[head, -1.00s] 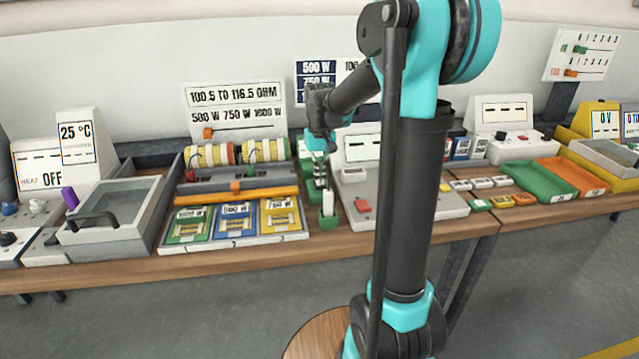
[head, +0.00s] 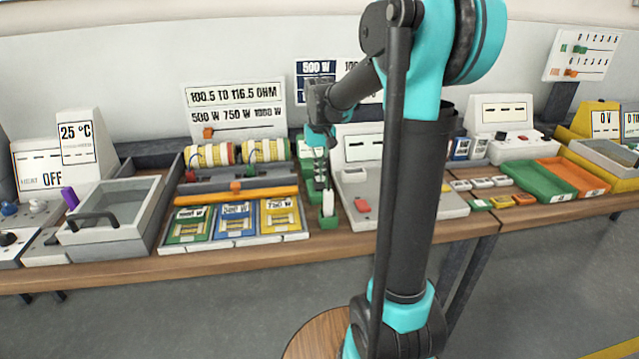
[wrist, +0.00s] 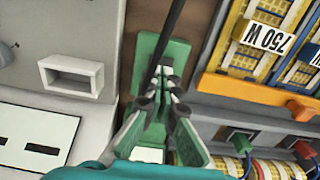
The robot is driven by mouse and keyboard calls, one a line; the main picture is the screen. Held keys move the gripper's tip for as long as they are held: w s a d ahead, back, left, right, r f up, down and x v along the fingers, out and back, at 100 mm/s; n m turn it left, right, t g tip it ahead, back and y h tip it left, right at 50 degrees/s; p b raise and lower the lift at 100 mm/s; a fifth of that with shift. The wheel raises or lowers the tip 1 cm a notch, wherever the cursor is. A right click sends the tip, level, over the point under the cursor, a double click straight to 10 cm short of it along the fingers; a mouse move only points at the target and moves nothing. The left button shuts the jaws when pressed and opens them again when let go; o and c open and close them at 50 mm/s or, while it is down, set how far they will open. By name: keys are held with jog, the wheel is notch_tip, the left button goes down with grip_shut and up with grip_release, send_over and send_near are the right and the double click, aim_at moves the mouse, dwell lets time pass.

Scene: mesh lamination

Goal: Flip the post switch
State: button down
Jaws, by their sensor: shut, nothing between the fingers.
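A green stand (head: 328,222) stands on the bench between the coloured panels and the light grey machine. A white upright piece shows on it in the head view. In the wrist view the green base (wrist: 178,55) lies beneath my gripper, with a dark thin rod (wrist: 174,28) rising across it. My gripper (wrist: 164,74) is shut, its fingertips together over the green base and close to the rod's lower end. I cannot tell whether they touch it. Which part is the switch lever is unclear.
A tray (head: 300,237) with green, blue and yellow panels lies just left of the stand. The grey machine (head: 400,212) with a red button (head: 362,205) stands close on the right. Striped coils (head: 262,150) are behind the tray.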

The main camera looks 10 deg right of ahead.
aim_at(320, 186)
jog(key=shift+r, duration=2.45)
